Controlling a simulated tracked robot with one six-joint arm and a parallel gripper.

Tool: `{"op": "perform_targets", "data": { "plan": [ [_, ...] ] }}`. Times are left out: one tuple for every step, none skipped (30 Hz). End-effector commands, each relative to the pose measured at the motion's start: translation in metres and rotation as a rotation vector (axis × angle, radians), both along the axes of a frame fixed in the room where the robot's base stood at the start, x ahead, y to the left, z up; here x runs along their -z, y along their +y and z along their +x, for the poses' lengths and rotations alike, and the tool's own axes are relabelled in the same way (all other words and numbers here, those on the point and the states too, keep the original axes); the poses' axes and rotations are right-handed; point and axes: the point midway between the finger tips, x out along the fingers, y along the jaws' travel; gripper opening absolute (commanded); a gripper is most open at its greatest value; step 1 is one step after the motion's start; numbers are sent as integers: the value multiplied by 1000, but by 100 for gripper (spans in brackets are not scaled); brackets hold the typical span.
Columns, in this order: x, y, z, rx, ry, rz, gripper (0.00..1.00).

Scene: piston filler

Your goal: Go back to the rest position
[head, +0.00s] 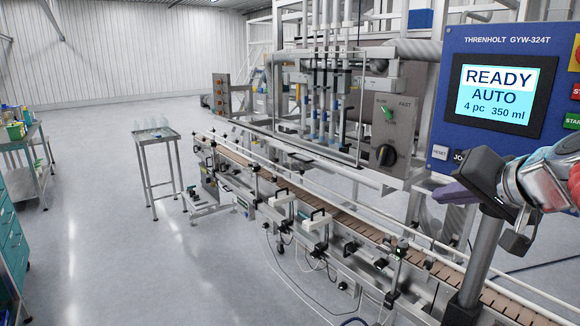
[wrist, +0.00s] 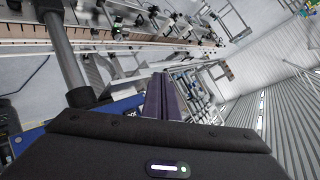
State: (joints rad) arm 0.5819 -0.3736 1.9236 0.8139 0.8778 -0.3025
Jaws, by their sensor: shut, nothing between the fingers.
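My gripper (head: 440,193) is at the right of the head view, in front of the lower edge of the blue control panel (head: 452,110). Its two dark fingers are together with nothing between them; they also show closed in the wrist view (wrist: 158,95). The panel's screen (head: 497,92) reads READY, AUTO, 4 pc 350 ml. The RESET button (head: 440,153) is just above the fingers. The fingers look apart from the panel, but the exact gap cannot be told. Part of the panel's lower edge and a button label are hidden behind my gripper.
The conveyor (head: 345,218) with its rails runs diagonally below my gripper. A grey post (head: 480,262) stands close under my wrist. The filler's selector box (head: 393,130) is left of the panel. A small steel table (head: 158,138) stands at left, with open floor in front.

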Motion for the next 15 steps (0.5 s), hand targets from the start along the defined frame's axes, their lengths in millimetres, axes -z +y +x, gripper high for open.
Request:
{"op": "perform_targets", "data": {
  "plan": [
    [16,19,-8,-32,38,-20,0],
    [26,27,-13,-45,62,-31,0],
    [38,38,-20,-65,91,-49,0],
    [48,46,-25,-79,113,-62,0],
    [57,54,-31,-93,136,-75,0],
    [69,63,-39,-112,163,-95,0],
    [78,70,-45,-126,183,-111,0],
    [88,76,-52,-140,203,-126,0],
    [100,84,-61,-159,230,-148,0],
    [108,90,-67,-173,248,-165,0],
    [117,95,-74,-187,267,-184,0],
    [129,101,-83,-204,291,-207,0],
    [138,106,-90,-218,308,-225,0],
    [146,110,-97,-232,324,-246,0],
    [157,115,-107,-250,347,-272,0]
  ]
}}
